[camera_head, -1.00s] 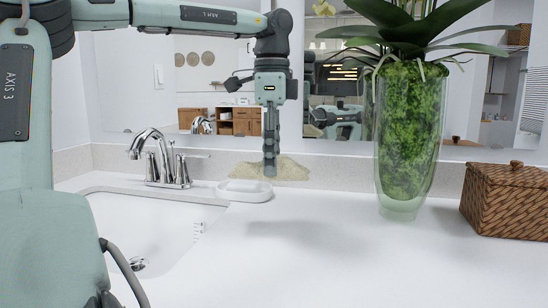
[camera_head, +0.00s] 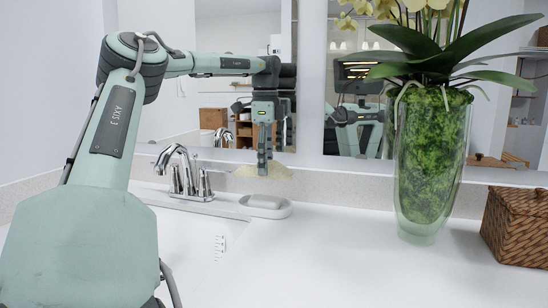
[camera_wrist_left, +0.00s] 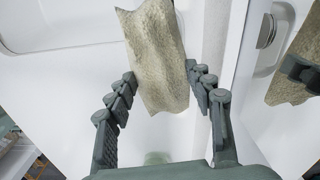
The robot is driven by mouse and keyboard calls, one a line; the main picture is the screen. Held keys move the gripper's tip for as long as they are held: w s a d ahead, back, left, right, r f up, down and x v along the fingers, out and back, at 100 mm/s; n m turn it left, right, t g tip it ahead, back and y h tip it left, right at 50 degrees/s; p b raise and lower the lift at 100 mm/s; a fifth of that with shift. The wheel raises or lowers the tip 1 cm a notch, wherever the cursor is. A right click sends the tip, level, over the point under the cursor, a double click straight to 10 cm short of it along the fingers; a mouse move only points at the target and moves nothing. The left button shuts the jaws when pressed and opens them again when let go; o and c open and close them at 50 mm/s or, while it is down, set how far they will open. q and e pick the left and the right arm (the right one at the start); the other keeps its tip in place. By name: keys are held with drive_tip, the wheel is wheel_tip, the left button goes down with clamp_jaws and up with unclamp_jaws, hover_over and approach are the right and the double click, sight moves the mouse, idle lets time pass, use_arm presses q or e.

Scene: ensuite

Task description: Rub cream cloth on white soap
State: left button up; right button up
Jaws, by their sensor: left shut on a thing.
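The cream cloth (camera_head: 280,172) hangs from my left gripper (camera_head: 263,170), near the mirror and behind the soap dish. In the left wrist view, the cloth (camera_wrist_left: 157,55) runs between the two fingers of my left gripper (camera_wrist_left: 160,76), which is shut on it. The white soap (camera_head: 265,202) lies in a white oval dish (camera_head: 268,213) on the counter, just in front of and below the cloth. A gap shows between cloth and soap. I cannot make out the soap in the left wrist view. My right gripper is not in view.
A chrome faucet (camera_head: 183,174) and sink (camera_head: 185,240) are left of the dish. A glass vase (camera_head: 425,220) with an orchid and a woven basket (camera_head: 520,225) stand to the right. A mirror (camera_head: 225,40) is behind. The counter (camera_head: 330,255) between is clear.

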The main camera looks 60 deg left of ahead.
sight(266, 198)
use_arm(q)
drive_tip(key=shift+d+f, duration=0.1)
drive_tip(key=shift+f, duration=2.6)
drive_tip(key=shift+f, duration=0.6)
drive_tip(key=shift+r, duration=0.1)
drive_tip(key=shift+r, duration=3.45)
